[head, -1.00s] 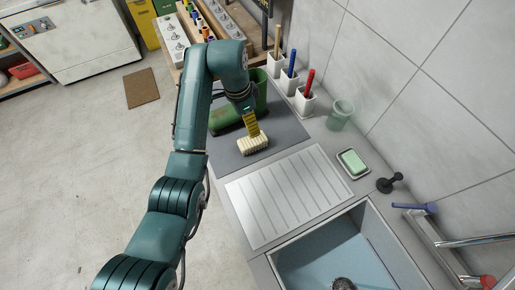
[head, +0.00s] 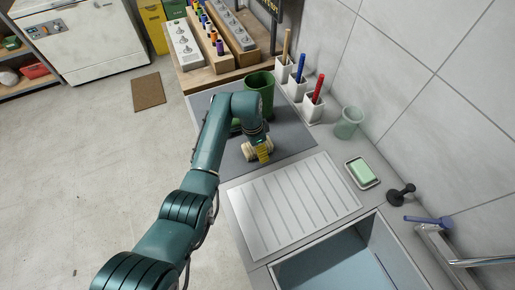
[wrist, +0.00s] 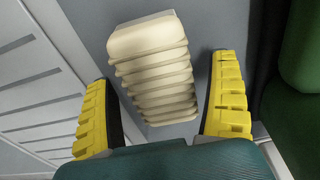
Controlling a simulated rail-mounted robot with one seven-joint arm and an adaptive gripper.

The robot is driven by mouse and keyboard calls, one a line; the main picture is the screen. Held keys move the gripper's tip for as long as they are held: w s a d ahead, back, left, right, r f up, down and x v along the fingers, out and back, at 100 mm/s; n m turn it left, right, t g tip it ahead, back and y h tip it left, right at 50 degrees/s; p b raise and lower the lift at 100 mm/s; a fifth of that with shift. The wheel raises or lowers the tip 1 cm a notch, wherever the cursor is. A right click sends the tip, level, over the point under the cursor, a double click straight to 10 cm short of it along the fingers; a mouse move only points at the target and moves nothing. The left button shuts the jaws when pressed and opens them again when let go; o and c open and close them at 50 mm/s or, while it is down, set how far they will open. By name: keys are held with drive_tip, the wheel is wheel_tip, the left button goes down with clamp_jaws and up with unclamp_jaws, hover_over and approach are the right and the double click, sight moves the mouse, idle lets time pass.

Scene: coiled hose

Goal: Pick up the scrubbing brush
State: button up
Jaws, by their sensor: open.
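The scrubbing brush is a cream, ridged block (wrist: 152,68) lying on the grey mat, seen close up in the wrist view. It also shows in the head view (head: 249,150), partly hidden by my gripper. My gripper (wrist: 163,72) has its yellow fingers spread, one on each side of the brush, with a visible gap at both sides. In the head view my gripper (head: 262,153) is low at the brush. Whether the fingertips reach down beside the brush or hover just above it, I cannot tell.
A green container (head: 261,92) stands close behind my gripper. A ribbed draining board (head: 290,205) lies in front, then the sink (head: 335,265). White pen cups (head: 313,107), a pale green cup (head: 348,122) and a soap dish (head: 362,172) line the wall.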

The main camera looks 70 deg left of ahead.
drive_tip(key=c, duration=1.3)
wheel_tip(320, 180, up, 10)
drive_tip(key=shift+r+p, duration=0.1)
drive_tip(key=shift+p, duration=0.7)
